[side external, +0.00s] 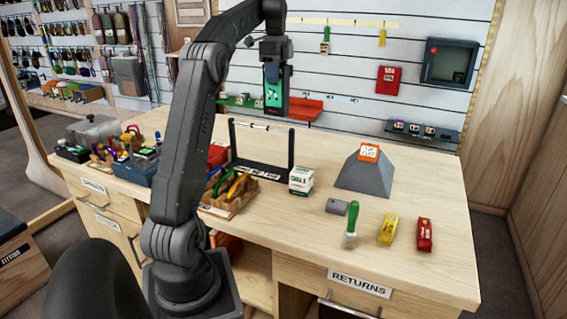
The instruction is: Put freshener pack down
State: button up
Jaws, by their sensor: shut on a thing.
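My gripper (274,76) hangs above the back middle of the workbench, in front of the slatted wall. It is shut on a green and dark pack (272,95), which looks like the freshener pack. The pack is upright and clear of the bench top. The fingers partly cover it, and its label is too small to read. The wooden bench top (320,230) lies below it.
A black frame stand (262,170) stands below the gripper. A white box (301,180), a grey block with an orange-topped piece (366,172), a green-handled brush (352,222), yellow (388,229) and red (425,234) items stand to the right. The bench's right part has bare room.

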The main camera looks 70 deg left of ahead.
jog(key=w+a+f, duration=0.3)
jog(key=w, duration=0.1)
notch_tip(320, 180, down, 15)
jog(key=shift+s+a+f, duration=0.15)
jog(key=shift+s+f, duration=0.05)
jog(key=shift+s, duration=0.05)
dwell(0.8)
jog(key=shift+f, duration=0.15)
jog(key=o, duration=1)
jog(key=shift+c, duration=0.2)
